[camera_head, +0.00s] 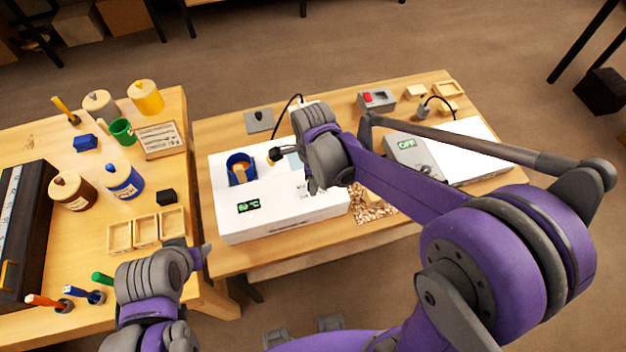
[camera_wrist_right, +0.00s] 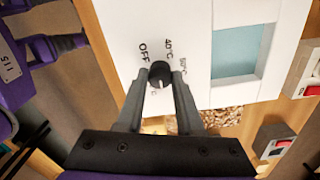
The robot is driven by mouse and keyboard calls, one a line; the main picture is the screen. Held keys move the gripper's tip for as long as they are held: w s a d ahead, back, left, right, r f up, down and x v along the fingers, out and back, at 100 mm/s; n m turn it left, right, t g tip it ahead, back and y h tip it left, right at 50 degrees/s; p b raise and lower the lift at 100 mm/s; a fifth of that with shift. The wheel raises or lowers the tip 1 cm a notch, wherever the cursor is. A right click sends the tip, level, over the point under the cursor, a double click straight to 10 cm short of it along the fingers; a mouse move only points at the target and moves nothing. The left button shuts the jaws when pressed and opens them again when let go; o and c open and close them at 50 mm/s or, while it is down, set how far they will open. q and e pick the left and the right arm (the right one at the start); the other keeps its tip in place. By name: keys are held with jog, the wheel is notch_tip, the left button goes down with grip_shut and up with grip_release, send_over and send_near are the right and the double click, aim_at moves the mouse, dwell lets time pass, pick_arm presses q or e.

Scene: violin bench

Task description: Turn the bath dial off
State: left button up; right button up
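The bath is a white box (camera_head: 285,222) on the right table, with a lit green display (camera_head: 249,206) that seems to read about 50 °C. Its dial, a small black round knob (camera_wrist_right: 159,74), shows in the right wrist view, with OFF, 40°C and another temperature printed around it. My right gripper (camera_wrist_right: 160,78) has one finger on each side of the knob; whether they press on it I cannot tell. In the head view my right gripper (camera_head: 312,188) hangs over the bath's front and hides the dial. My left gripper (camera_head: 203,258) is beside the left table's edge, its fingers mostly hidden.
A blue-rimmed pot (camera_head: 240,165) sits in the bath's left part. A grey-and-white device (camera_head: 412,153) showing OFF stands to the right, and a grey box with a red switch (camera_head: 377,99) is behind. The left table holds jars, wooden trays (camera_head: 146,230) and upright tools.

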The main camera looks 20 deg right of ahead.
grip_shut()
